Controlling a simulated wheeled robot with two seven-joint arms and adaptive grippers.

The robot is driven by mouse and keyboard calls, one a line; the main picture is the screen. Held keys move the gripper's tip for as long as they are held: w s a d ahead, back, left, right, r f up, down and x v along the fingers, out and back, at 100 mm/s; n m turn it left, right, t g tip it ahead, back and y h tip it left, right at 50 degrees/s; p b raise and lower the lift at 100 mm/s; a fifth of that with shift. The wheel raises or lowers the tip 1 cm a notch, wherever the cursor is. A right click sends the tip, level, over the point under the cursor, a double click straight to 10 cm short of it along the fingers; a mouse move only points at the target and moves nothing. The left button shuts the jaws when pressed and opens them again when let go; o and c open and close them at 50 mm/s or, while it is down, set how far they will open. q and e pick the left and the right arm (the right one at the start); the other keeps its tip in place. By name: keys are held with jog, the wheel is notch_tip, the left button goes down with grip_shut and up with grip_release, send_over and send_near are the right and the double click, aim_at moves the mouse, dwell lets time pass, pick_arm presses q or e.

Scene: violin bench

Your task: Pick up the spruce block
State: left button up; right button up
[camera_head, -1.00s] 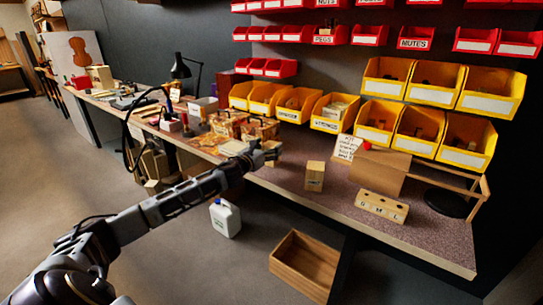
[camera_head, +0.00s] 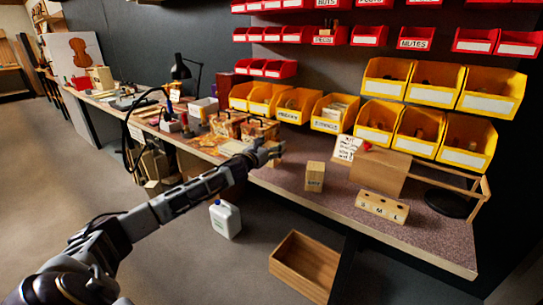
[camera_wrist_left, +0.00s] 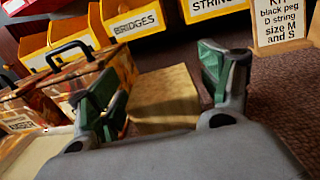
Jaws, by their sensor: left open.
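A pale wooden block with visible grain, which looks like the spruce block (camera_wrist_left: 168,98), lies on the bench in the left wrist view. My left gripper (camera_wrist_left: 160,88) is open, with one green-padded finger on each side of the block. I cannot tell whether either finger touches it. In the head view my left gripper (camera_head: 272,154) is over the bench's front part, right of the toolboxes, and mostly hides this block. My right gripper is not in view.
A holed wooden block (camera_head: 382,207) and a wooden frame stand farther right. Yellow bins (camera_head: 296,105) line the back.

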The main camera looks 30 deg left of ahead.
pick_arm(q)
jog(key=shift+c, duration=0.2)
jog(key=c, duration=1.1)
jog(key=shift+c, duration=0.2)
jog(key=shift+r, duration=0.15)
jog(key=shift+r, duration=0.4)
jog(key=shift+r+p, duration=0.55)
jog(key=shift+r, duration=0.05)
jog(key=shift+r+p, duration=0.4)
jog(key=shift+r, duration=0.45)
notch_tip(320, 180, up, 5)
jog(key=shift+f+p, duration=0.15)
jog(key=shift+p, duration=1)
jog(key=shift+r+p, duration=0.3)
jog(key=shift+r, duration=0.4)
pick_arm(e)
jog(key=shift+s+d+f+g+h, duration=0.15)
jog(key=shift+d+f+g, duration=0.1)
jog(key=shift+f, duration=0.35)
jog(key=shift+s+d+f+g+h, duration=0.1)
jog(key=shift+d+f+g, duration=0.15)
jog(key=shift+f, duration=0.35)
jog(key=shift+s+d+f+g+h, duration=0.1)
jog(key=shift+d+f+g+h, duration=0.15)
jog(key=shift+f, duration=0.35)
